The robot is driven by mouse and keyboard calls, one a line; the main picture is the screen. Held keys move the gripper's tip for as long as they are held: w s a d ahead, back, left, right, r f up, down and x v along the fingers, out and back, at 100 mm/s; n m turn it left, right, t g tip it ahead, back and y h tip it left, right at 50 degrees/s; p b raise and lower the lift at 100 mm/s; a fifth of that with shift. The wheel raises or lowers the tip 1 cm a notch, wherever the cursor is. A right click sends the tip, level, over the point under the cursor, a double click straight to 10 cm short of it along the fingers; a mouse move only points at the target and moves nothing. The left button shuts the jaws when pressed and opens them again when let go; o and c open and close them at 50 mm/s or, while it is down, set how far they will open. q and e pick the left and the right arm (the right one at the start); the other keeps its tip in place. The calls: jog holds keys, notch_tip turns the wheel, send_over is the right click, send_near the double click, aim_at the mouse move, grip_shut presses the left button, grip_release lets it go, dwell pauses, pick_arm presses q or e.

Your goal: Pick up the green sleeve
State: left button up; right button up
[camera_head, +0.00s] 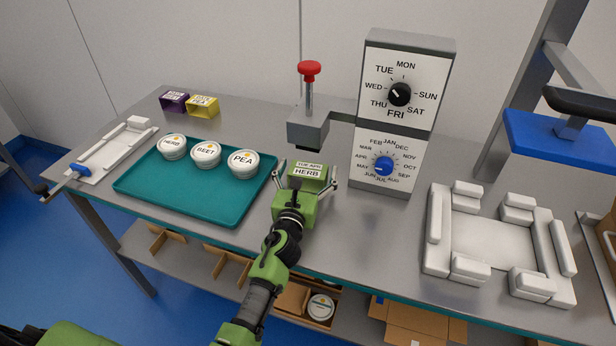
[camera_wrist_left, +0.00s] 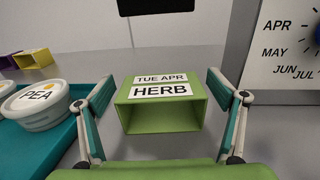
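The green sleeve (camera_head: 308,178) stands on the grey table below the stamp with the red knob. It is an open-ended box with the labels "TUE APR" and "HERB" on top. In the left wrist view the sleeve (camera_wrist_left: 162,108) sits between the two fingers, its open end facing me. My left gripper (camera_head: 306,184) is open around the sleeve, with a visible gap on each side; the left wrist view also shows these spread fingers (camera_wrist_left: 160,100). My right gripper is not in view.
A teal tray (camera_head: 150,190) with three white tubs is left of the gripper. A purple sleeve (camera_head: 173,102) and a yellow sleeve (camera_head: 203,105) lie behind it. The stamp (camera_head: 309,128) overhangs the green sleeve; the dial box (camera_head: 372,178) is close at right. A white fixture (camera_head: 437,262) is further right.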

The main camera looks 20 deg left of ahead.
pick_arm(q)
jog(key=c, duration=0.7)
jog(key=shift+r, duration=0.1)
